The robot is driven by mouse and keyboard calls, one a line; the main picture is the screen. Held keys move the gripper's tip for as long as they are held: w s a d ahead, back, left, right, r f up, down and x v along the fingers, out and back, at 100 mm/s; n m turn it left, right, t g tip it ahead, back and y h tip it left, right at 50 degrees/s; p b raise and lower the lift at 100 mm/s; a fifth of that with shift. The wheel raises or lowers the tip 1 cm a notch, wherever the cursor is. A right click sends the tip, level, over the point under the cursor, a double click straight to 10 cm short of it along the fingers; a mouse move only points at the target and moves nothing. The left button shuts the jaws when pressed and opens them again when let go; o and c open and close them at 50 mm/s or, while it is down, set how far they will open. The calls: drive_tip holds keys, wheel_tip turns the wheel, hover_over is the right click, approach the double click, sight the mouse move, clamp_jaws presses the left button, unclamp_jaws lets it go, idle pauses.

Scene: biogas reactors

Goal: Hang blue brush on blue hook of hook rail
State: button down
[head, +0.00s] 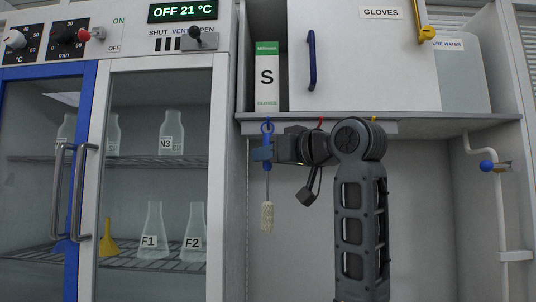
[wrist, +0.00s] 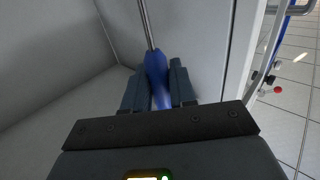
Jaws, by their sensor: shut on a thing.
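My gripper (head: 266,152) is shut on the blue handle of the blue brush (head: 267,217), just under the shelf. The brush hangs upright, its pale bristles down and its blue loop up. The loop overlaps the blue hook (head: 268,122) at the left end of the hook rail (head: 391,128); I cannot tell whether it is around the hook or in front of it. My arm partly covers the rail. In the wrist view, both fingers hold the blue handle (wrist: 156,66), and the metal shaft runs away from them.
A green and white gloves box (head: 267,80) stands on the shelf above the rail, beside a white cupboard (head: 365,65). A glass-doored cabinet (head: 160,185) with flasks stands close at the left. A pipe with a blue valve (head: 488,166) is at the right.

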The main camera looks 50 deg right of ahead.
idle(0.4)
drive_tip(key=c, duration=0.8)
unclamp_jaws()
drive_tip(key=shift+c, duration=0.2)
drive_tip(key=s+b, duration=0.2)
drive_tip(key=s, duration=0.5)
drive_tip(key=shift+s+a, duration=0.4)
drive_tip(key=shift+a, duration=0.05)
